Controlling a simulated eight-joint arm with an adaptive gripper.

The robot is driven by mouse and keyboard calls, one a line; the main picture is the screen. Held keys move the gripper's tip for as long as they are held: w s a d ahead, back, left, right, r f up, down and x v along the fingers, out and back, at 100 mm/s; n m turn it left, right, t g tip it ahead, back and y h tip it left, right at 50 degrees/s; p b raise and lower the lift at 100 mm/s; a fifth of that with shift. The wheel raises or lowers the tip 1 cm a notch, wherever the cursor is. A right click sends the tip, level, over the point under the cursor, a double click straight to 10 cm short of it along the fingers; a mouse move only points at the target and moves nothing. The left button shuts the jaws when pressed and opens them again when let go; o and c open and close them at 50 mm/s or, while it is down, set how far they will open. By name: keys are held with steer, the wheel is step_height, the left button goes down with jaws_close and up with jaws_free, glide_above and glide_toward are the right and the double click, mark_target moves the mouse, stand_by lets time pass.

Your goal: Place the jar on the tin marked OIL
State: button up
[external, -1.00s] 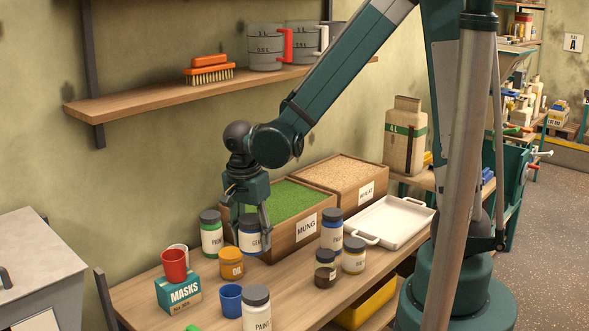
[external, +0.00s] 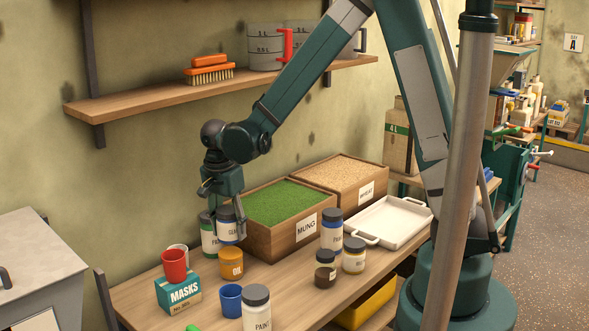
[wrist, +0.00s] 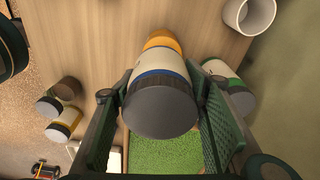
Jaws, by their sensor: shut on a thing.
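My gripper (external: 224,208) is shut on a white jar (external: 229,232) with a dark grey lid and a blue band. It holds the jar roughly upright, above the bench. The orange tin marked OIL (external: 231,267) stands on the bench, just below the jar in the external view. I cannot tell the exact gap between them. In the wrist view the held jar (wrist: 160,105) sits between both fingers, and the orange tin (wrist: 162,41) shows partly behind it. The jar hides most of the tin there.
A green-banded jar (external: 209,239) stands close behind the held jar. The MUNG box (external: 285,244) is to the right. A MASKS box (external: 179,293) with a red cup (external: 174,266) on it, a blue cup (external: 231,300) and a PAINT jar (external: 256,315) stand nearer the front.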

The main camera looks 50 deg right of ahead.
mark_target(226, 210)
steer(key=shift+f, duration=0.4)
steer(key=shift+f, duration=1.65)
steer(key=shift+w+f, duration=0.2)
steer(key=shift+f, duration=0.1)
steer(key=shift+f+b, duration=0.1)
steer(key=shift+b, duration=0.2)
steer(key=o, duration=1.1)
steer(key=shift+s+a+r+p, duration=0.1)
steer(key=shift+a+r+p, duration=0.1)
steer(key=shift+r, duration=1.85)
steer(key=shift+w+a+r+p, duration=0.1)
steer(key=shift+a+r+p, duration=0.15)
steer(key=shift+r, duration=1.75)
steer(key=shift+s+a+r+p, duration=0.1)
steer(key=shift+a+r+p, duration=0.1)
steer(key=shift+r, duration=1.85)
